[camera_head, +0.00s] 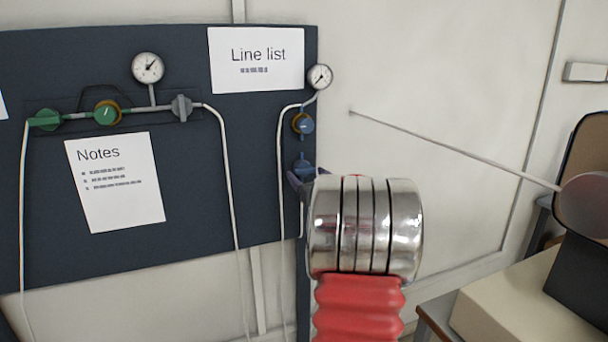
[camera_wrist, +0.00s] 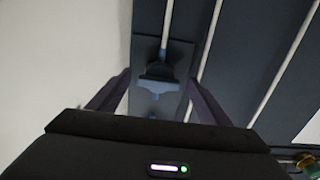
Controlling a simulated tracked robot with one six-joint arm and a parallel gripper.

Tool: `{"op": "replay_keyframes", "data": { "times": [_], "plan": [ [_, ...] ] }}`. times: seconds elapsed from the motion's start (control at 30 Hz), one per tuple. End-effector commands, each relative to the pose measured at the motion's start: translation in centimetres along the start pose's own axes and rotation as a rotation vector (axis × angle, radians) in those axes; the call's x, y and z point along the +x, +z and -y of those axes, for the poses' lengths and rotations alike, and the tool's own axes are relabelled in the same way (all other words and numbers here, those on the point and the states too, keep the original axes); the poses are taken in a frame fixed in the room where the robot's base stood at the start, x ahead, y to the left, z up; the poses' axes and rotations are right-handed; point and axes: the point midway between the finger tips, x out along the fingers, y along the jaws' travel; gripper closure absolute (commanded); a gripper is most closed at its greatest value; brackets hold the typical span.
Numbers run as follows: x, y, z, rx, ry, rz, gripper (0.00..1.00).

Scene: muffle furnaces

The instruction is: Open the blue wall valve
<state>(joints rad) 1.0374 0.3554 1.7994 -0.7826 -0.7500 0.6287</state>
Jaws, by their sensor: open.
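The blue wall valve (camera_head: 304,167) sits low on the right edge of the dark wall panel (camera_head: 200,190), below a blue-and-orange knob (camera_head: 303,123). In the head view my gripper (camera_head: 295,181) is right beside the valve's lower part, mostly hidden behind my arm. In the wrist view the blue valve handle (camera_wrist: 157,83) lies between the two dark fingers of my gripper (camera_wrist: 160,77). The fingers are apart, with gaps on both sides of the handle; I cannot see contact.
White pipes (camera_head: 281,210) run down the panel. A gauge (camera_head: 320,77) stands above the blue valve. Green valve parts (camera_head: 107,112) and another gauge (camera_head: 148,67) are at left. Paper sheets (camera_head: 256,60) hang on the panel. A beige box (camera_head: 500,300) is at lower right.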

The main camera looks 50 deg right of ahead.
Motion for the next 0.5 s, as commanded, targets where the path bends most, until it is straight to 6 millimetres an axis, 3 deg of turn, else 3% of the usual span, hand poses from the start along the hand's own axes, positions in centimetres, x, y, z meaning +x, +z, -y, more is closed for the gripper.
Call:
{"op": "replay_keyframes", "data": {
  "times": [0.2,0.5],
  "plan": [
    [2.2,0.0,0.0,0.0,-0.001,-0.001,0.28],
    [2.5,0.0,0.0,0.001,0.001,0.0,0.28]
  ]
}}
